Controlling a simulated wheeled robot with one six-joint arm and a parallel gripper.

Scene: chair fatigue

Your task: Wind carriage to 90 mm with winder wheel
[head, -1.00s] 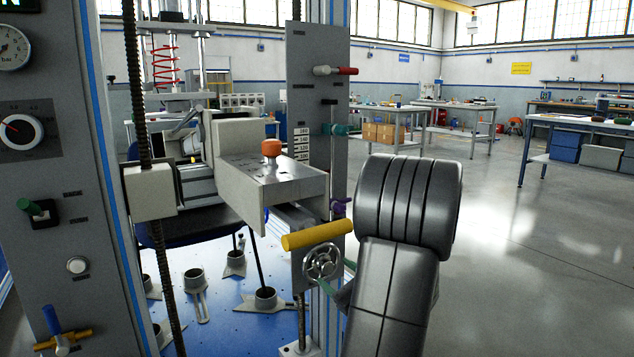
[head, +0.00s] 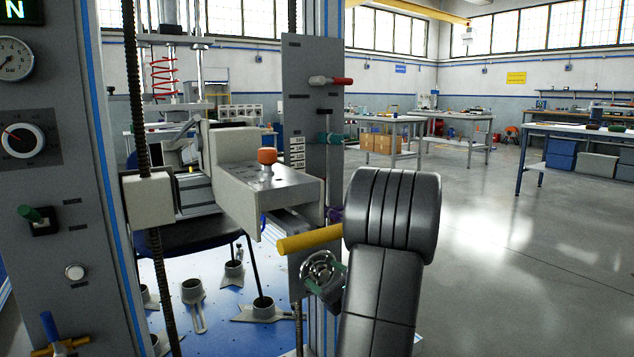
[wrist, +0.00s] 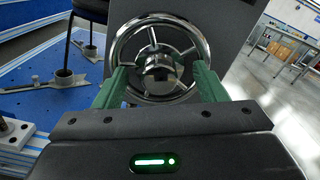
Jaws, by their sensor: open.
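The winder wheel (head: 318,270) is a chrome spoked handwheel on a grey plate, below a yellow bar. It fills the upper middle of the wrist view (wrist: 158,60), with its hub between my fingers. My gripper (wrist: 160,78) is open, its green fingers on the left and right of the hub and overlapping the wheel's lower rim. I cannot tell whether they touch it. The carriage (head: 265,185) appears to be the grey metal block with an orange knob. A numbered scale (head: 297,152) stands behind it; the carriage's exact reading cannot be told.
A yellow bar (head: 309,240) sticks out just above the wheel. A red-tipped lever (head: 330,81) is higher on the grey plate. A threaded rod (head: 140,100) stands at left. A blue base plate (head: 215,300) carries several grey sockets. Open floor lies to the right.

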